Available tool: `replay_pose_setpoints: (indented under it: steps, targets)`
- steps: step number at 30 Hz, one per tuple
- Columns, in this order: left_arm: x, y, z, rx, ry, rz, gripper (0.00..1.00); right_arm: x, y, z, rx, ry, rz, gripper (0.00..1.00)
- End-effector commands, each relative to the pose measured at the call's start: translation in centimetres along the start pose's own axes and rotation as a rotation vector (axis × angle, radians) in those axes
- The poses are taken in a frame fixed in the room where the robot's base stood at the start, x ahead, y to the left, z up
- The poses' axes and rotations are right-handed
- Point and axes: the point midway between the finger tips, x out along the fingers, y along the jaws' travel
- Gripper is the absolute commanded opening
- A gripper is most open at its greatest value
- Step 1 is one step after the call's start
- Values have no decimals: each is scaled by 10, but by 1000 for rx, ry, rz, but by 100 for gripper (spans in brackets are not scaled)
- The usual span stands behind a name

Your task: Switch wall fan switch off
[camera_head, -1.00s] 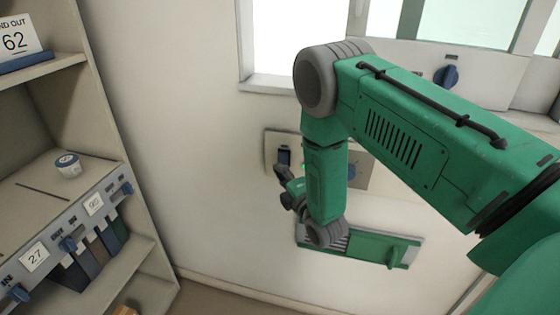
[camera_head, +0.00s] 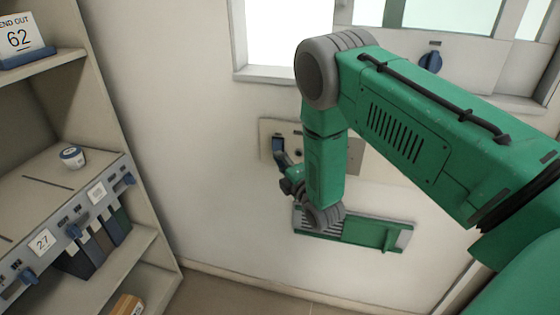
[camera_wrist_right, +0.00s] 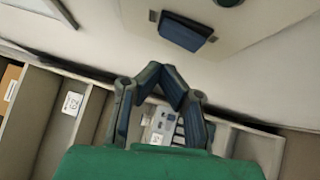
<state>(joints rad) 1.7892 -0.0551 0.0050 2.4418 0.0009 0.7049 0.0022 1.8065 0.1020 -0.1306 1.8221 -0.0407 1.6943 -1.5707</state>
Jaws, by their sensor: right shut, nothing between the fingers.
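The wall switch is a dark blue rocker on a cream wall panel (camera_head: 266,128). In the right wrist view the blue rocker (camera_wrist_right: 185,32) shows clearly, tilted out of its dark frame. My right gripper (camera_head: 281,158) is shut and empty, at the panel's left part, its fingers overlapping the rocker in the head view. In the right wrist view my fingertips (camera_wrist_right: 163,72) meet just below the rocker, with a gap in the picture; touch cannot be told. A small round dark spot (camera_head: 298,153) sits right of the rocker. My left gripper is out of view.
A green vented unit (camera_head: 370,232) is on the wall below the panel. A shelf (camera_head: 110,215) with knobs, number cards and binders stands at left. A window (camera_head: 290,40) and another blue knob (camera_head: 430,62) are above. Bare wall lies between shelf and panel.

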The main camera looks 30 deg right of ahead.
Motion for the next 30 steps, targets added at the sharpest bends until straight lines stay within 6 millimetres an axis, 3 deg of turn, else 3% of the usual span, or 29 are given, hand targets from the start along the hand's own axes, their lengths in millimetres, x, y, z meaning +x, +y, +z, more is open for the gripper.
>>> replay_pose_setpoints:
  steps: [16, 21, 30]
  targets:
    - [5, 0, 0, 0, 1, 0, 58, -84, 12, 6, 5, 1, -5, 0]
    - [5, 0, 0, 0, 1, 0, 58, -95, 17, 2, 1, 3, -4, 0]
    - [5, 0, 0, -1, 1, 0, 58, -97, 18, 3, 2, 2, -2, 0]
